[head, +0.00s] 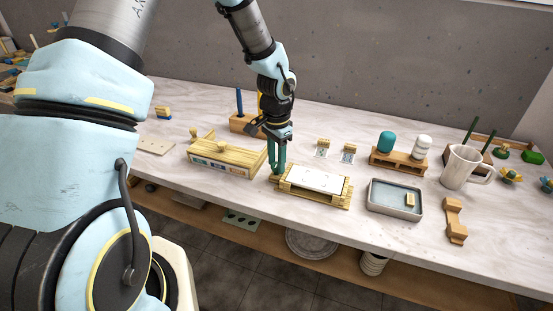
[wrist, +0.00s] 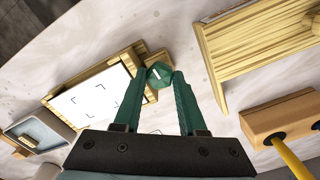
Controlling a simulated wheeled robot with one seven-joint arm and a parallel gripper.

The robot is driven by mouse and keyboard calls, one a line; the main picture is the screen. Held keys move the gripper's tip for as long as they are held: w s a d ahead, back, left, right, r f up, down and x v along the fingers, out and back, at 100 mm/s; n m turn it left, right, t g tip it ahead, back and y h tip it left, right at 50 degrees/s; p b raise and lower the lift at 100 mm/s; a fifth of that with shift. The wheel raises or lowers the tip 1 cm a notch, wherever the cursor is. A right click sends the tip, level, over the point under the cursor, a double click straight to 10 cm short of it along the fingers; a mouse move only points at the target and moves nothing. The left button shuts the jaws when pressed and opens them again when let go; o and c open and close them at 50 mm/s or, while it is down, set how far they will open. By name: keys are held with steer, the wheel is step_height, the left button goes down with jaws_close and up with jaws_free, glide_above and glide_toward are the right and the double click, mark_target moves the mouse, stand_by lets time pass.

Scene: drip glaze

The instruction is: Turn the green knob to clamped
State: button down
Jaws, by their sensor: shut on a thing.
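The green knob (wrist: 158,75) shows in the wrist view as a faceted green piece with a white mark on top, at one end of a wooden frame (wrist: 139,60). The frame holds a white plate with dark corner marks (wrist: 90,101). My gripper (wrist: 159,78) has its two green fingers on either side of the knob, shut on it. In the head view my gripper (head: 278,170) points down at the left end of the wooden frame (head: 338,203), and the fingers hide the knob there. I cannot read any clamped label.
A wooden box with a drawer-like front (head: 222,163) stands close on the left. A grey tray (head: 394,198) lies to the right, with a white mug (head: 459,168) beyond. A wooden block with a blue peg (head: 239,101) stands behind my gripper.

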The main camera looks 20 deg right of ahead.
mark_target(276, 165)
steer(key=shift+w+d+m, duration=0.1)
steer(key=shift+m, duration=0.5)
steer(key=shift+c, duration=2.3)
jaws_free()
steer(key=shift+r, duration=0.1)
step_height(276, 165, up, 11)
steer(key=b, duration=0.1)
steer(key=shift+f+b, duration=0.2)
steer(key=shift+b, duration=0.2)
steer(key=shift+a, duration=0.2)
steer(key=s+a+r+n, duration=0.1)
steer(key=a+n, duration=0.6)
steer(key=a, duration=0.7)
steer(key=s+a+r+n+t, duration=0.1)
steer(key=s+a+n, duration=0.2)
steer(key=a+n, duration=0.4)
steer(key=a, duration=0.8)
steer(key=shift+s+a+r+n+t, duration=0.2)
steer(key=shift+a+n+t, duration=0.1)
steer(key=shift+n, duration=0.1)
